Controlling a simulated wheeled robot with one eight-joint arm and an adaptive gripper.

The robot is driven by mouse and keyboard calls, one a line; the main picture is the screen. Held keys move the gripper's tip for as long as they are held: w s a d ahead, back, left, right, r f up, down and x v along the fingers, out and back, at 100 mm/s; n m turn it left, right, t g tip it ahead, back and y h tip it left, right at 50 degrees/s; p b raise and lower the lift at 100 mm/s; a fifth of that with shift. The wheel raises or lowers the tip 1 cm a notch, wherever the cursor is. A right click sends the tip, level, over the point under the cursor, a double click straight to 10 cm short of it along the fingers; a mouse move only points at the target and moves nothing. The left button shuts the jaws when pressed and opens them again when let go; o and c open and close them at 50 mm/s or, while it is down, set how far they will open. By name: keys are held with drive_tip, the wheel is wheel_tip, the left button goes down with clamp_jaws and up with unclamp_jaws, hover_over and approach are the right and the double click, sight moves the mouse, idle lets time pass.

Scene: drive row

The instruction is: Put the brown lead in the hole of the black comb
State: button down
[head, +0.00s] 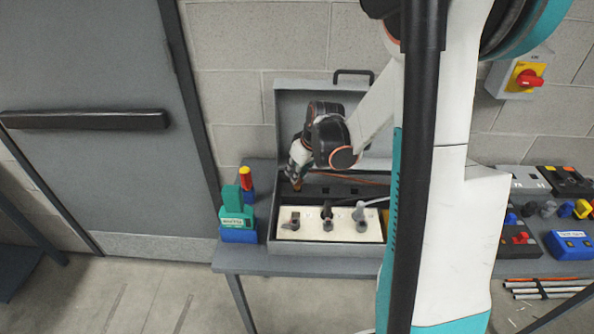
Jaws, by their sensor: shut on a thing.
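My gripper (296,182) is inside the open grey case, at its left side. It is shut on what looks like the end of the brown lead, which is small and mostly hidden by the fingers. A thin brown line, likely the same lead (345,177), runs to the right behind my wrist. The black comb looks to be the dark strip (341,190) with small openings, along the back of the case, right of my gripper. I cannot tell which hole is which.
A cream block (343,231) with grey and black plugs fills the front of the case (300,247). A green-and-blue device (237,222) and a red-and-yellow tool (246,180) stand left of it. My arm hides the case's right side.

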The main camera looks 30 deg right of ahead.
drive_tip(key=shift+f, duration=0.25)
drive_tip(key=shift+f+b, duration=0.35)
drive_tip(key=shift+b, duration=0.15)
drive_tip(key=shift+f+b, duration=0.95)
drive_tip(key=shift+f, duration=0.1)
drive_tip(key=c, duration=1.4)
unclamp_jaws()
drive_tip(key=shift+r, duration=0.15)
drive_tip(key=v, duration=1.1)
drive_tip(key=shift+r, duration=0.4)
drive_tip(key=shift+s, duration=0.1)
